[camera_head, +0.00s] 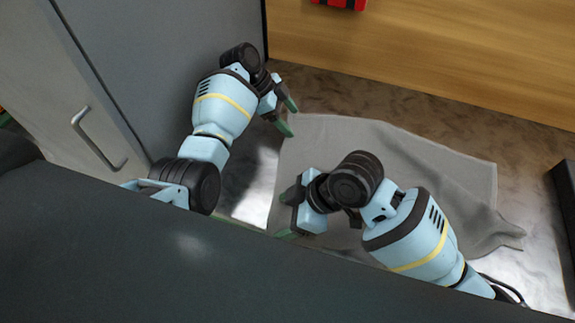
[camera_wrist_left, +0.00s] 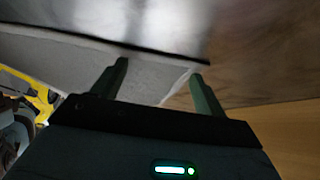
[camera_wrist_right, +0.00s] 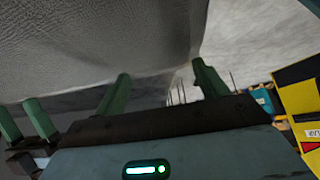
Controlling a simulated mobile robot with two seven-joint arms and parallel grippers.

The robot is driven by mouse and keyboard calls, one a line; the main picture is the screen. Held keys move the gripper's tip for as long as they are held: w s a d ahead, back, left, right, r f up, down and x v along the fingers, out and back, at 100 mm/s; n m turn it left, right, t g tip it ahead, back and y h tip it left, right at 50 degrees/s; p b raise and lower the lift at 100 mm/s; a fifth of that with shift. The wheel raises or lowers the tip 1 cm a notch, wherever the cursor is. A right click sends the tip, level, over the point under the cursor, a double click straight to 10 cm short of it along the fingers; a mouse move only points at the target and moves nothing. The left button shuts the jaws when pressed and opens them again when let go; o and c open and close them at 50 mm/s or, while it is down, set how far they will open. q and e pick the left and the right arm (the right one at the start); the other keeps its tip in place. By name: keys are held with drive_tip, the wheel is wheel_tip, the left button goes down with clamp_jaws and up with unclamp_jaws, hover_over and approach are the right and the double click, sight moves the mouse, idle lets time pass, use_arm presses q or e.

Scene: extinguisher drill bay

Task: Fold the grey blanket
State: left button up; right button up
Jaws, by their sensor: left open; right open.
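The grey blanket (camera_head: 430,165) lies spread on the floor, mostly flat, with a rumpled fold at its right end. My right arm hides part of it. My left gripper (camera_head: 289,118) is open and empty at the blanket's upper left corner; in the left wrist view its fingers (camera_wrist_left: 160,72) are apart, with pale cloth beyond. My right gripper (camera_head: 285,214) is open at the blanket's lower left edge; in the right wrist view the cloth (camera_wrist_right: 100,40) hangs across the top, its edge close to the fingertips (camera_wrist_right: 161,72). Contact at either gripper cannot be told.
A grey cabinet (camera_head: 170,50) with a bar handle (camera_head: 98,140) stands at the left. A wooden panel (camera_head: 430,50) bounds the far side, with a red object (camera_head: 340,4) at its top. A dark object (camera_head: 566,195) is at the right edge. A yellow and black object (camera_wrist_right: 298,95) shows in the right wrist view.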

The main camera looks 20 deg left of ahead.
use_arm(q)
drive_tip(key=shift+s+f, duration=0.1)
drive_tip(key=shift+f, duration=0.35)
use_arm(e)
drive_tip(key=shift+s+f, duration=0.1)
drive_tip(key=shift+f, duration=0.2)
drive_tip(key=shift+f, duration=0.1)
